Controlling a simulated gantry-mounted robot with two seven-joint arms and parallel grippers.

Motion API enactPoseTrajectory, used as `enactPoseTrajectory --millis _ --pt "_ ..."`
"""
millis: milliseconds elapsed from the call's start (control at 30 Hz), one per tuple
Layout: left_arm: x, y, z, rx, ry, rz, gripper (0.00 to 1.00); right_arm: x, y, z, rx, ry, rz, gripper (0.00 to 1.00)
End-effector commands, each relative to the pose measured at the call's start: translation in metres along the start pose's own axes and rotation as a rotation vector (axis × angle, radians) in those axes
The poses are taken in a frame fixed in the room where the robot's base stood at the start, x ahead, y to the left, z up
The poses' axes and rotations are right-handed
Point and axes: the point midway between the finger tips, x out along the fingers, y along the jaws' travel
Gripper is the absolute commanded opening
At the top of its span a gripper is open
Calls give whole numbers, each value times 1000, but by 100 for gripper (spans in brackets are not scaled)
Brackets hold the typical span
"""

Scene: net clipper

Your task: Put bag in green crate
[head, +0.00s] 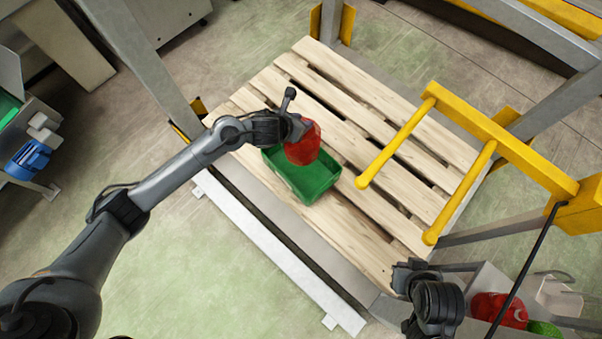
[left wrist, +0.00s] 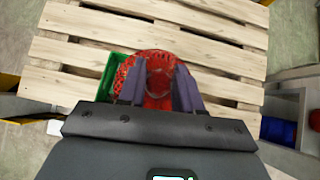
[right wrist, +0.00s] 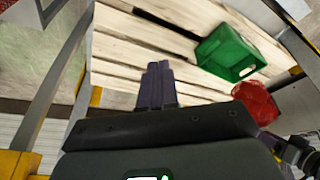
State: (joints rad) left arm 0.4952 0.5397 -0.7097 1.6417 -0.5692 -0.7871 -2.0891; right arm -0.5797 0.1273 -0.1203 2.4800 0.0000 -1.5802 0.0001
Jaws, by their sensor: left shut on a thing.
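The red net bag (head: 303,146) hangs in my left gripper (head: 298,125), over the back part of the green crate (head: 312,182). In the left wrist view the red mesh of the bag (left wrist: 150,62) shows between and beyond the two fingers (left wrist: 158,86). The crate's edge (left wrist: 96,78) shows to its left, partly hidden by the bag. In the right wrist view the bag (right wrist: 254,98) is beside the crate (right wrist: 226,56). My right gripper (head: 408,277) is at the lower right, away from the bag. Its fingers (right wrist: 158,70) are together and empty.
The crate stands on a wooden pallet (head: 375,120). A yellow two-pronged frame (head: 470,150) reaches over the pallet on the right. Another red bag (head: 495,308) and a green one (head: 543,328) lie in a grey bin at the lower right.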

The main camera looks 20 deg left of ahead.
Motion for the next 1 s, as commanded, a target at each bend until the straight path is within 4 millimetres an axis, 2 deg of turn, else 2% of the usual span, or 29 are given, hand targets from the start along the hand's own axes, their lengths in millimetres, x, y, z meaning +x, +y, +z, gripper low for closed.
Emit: enactPoseTrajectory --millis 33,100,233,400,533,667,1000 --pt "18 15 -14 4 -4 5 0 21 -1 7 0 0 0 0" --pt "30 32 -24 4 -5 3 0 33 -1 11 1 0 0 0" --pt "43 60 -35 1 -6 4 0 51 -2 16 2 -1 -1 0" --pt "50 83 -41 -6 -6 8 0 64 -4 20 5 0 -4 0" --pt "56 91 -48 -10 -4 9 0 69 -5 22 8 1 -6 0" --pt "70 93 -62 -13 -2 8 0 75 -5 23 10 2 -7 0" --pt "124 93 -115 -13 -3 9 0 92 -6 29 10 2 -8 0"
